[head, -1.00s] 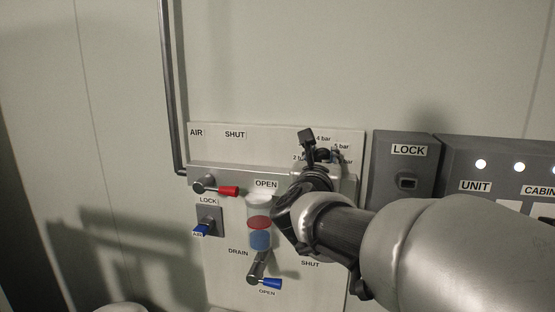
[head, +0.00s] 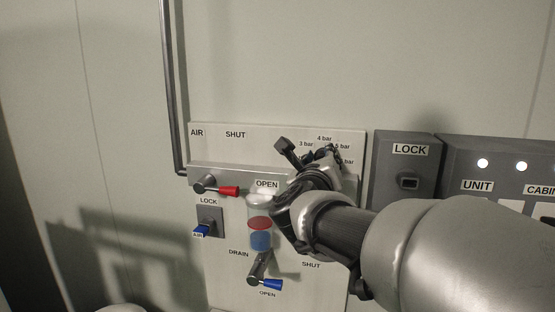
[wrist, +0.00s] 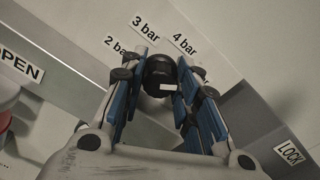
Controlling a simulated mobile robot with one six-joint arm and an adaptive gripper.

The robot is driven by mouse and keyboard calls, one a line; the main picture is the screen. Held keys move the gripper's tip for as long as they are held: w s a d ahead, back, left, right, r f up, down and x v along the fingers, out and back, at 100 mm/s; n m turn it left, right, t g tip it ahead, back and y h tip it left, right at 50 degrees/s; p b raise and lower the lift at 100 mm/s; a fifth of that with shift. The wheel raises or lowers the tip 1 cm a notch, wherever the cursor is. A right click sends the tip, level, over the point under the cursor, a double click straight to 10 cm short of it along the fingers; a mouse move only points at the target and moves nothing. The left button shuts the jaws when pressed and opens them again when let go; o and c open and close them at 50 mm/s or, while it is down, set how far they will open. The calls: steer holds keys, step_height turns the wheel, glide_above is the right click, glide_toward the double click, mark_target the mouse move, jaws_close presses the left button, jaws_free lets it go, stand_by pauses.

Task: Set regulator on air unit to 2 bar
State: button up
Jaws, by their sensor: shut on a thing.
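The air unit (head: 222,264) is a pale panel on the wall. My gripper (head: 312,152) is at its upper right and covers most of the regulator in the head view. In the wrist view the regulator knob (wrist: 159,72) is a dark round knob with a white mark, and my gripper (wrist: 160,82) is shut on it with blue-padded fingers on both sides. Labels 2 bar, 3 bar and 4 bar arc around the knob. The white mark's exact setting is unclear. In the head view 3 bar, 4 bar and 5 bar show, and 2 bar is hidden.
A red-handled air valve (head: 228,191), a blue key (head: 201,230) in the lock plate, a bowl (head: 260,225) and a blue-handled drain valve (head: 270,284) are left of my arm. A grey LOCK box (head: 408,178) stands close on the right.

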steer(key=shift+r, duration=0.15)
steer(key=o, duration=1)
steer(key=shift+w+d, duration=0.1)
steer(key=shift+w, duration=0.05)
steer(key=shift+o, duration=0.2)
